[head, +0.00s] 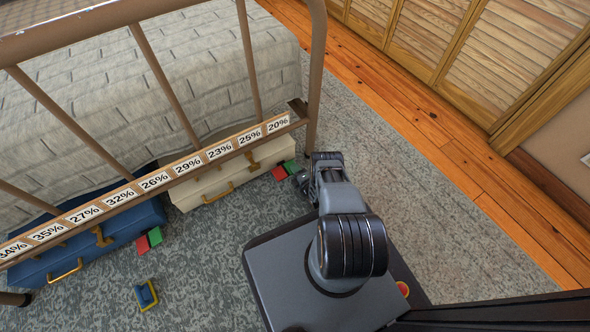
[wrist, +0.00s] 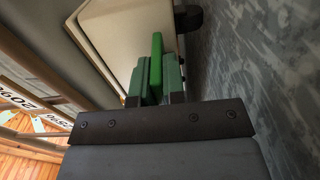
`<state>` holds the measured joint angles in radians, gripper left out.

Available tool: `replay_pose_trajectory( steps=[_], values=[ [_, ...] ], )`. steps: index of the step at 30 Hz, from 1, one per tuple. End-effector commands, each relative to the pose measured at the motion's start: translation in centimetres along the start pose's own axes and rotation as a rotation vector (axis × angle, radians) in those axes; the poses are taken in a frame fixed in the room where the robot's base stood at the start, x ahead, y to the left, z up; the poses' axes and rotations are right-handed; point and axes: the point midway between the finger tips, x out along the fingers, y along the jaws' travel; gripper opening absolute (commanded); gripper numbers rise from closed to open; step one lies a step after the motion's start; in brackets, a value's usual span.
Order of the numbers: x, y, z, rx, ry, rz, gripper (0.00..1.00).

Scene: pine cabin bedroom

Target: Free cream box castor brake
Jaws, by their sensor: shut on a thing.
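The cream box (head: 228,180) lies under the bed frame, with a brass handle on its front. At its right end are a red pedal (head: 279,173) and a green pedal (head: 291,167), side by side. My gripper (head: 301,177) is low beside the green pedal at that end. In the wrist view, the green pedal (wrist: 156,62) stands between the two fingers of my gripper (wrist: 156,82), which are shut on it. The cream box (wrist: 118,35) is just beyond the fingers, with a dark castor (wrist: 189,18) at its corner. The red pedal is not visible there.
A blue box (head: 90,243) with its own red and green pedals (head: 149,239) sits to the left. A small blue and yellow object (head: 146,295) lies on the carpet. The bed rail (head: 200,160) with percentage labels runs above the boxes. Carpet to the right is clear.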

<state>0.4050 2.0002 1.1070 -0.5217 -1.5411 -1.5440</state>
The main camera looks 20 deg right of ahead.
Motion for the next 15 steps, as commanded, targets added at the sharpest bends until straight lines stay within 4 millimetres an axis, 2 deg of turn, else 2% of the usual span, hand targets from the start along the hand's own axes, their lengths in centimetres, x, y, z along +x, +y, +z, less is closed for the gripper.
replay_pose_trajectory(
  steps=[5, 15],
  values=[
    [-0.06, -0.04, 0.12, 0.006, -0.003, 0.000, 0.00],
    [-0.12, -0.96, 0.13, 0.227, -0.006, -0.001, 0.00]
  ],
)
